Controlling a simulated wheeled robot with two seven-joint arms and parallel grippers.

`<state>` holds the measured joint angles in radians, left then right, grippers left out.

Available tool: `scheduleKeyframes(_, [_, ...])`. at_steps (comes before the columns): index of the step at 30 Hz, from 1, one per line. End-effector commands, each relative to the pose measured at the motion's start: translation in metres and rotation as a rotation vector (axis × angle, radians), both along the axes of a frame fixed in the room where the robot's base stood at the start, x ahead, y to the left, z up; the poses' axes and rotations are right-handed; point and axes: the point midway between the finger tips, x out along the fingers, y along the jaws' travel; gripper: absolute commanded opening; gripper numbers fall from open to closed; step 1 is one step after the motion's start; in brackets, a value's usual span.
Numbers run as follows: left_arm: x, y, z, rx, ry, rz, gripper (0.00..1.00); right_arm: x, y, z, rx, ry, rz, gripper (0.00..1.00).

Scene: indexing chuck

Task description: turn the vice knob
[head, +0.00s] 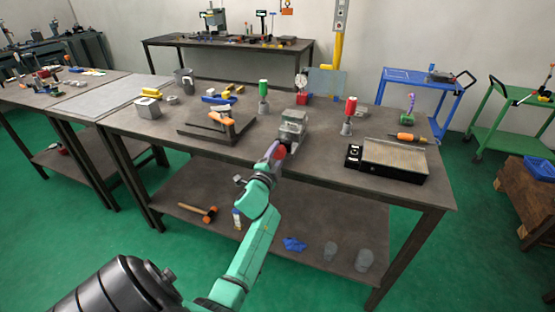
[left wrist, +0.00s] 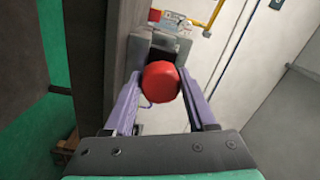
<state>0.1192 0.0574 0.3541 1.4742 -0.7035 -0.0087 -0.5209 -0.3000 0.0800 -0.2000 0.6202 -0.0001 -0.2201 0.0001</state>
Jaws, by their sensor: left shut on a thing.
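The vice (head: 292,126) is a grey metal block near the front edge of the workbench, at the middle of the head view. Its red knob (head: 277,152) faces me at the bench's front edge. In the left wrist view the knob (left wrist: 161,82) is a faceted red piece with the vice's dark body (left wrist: 160,45) behind it. My left gripper (head: 281,149) comes in from below. Its two purple fingers (left wrist: 160,78) are on either side of the knob, shut on it. My right gripper is not in view.
On the workbench (head: 330,157), a plate with an orange-handled tool (head: 222,117) lies left of the vice. A green-topped piece (head: 263,97) stands behind it, a red-topped one (head: 348,117) to its right. A flat grey block (head: 393,157) lies further right. A hammer (head: 199,211) lies on the lower shelf.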

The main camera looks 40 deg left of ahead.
Motion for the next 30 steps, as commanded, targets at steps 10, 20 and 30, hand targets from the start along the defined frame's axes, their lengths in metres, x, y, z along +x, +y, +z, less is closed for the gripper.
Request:
scheduleKeyframes(10, [0.0, 0.001, -0.003, 0.313, 0.111, -0.001, 0.01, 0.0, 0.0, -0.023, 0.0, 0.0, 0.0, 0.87])
scheduleKeyframes(20, [0.0, 0.001, -0.002, 0.609, 0.213, -0.001, 0.01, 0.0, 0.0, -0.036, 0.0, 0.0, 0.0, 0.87])
scheduleKeyframes(30, [0.0, 0.001, 0.0, 0.909, 0.318, -0.001, 0.01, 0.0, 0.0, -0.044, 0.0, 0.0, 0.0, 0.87])
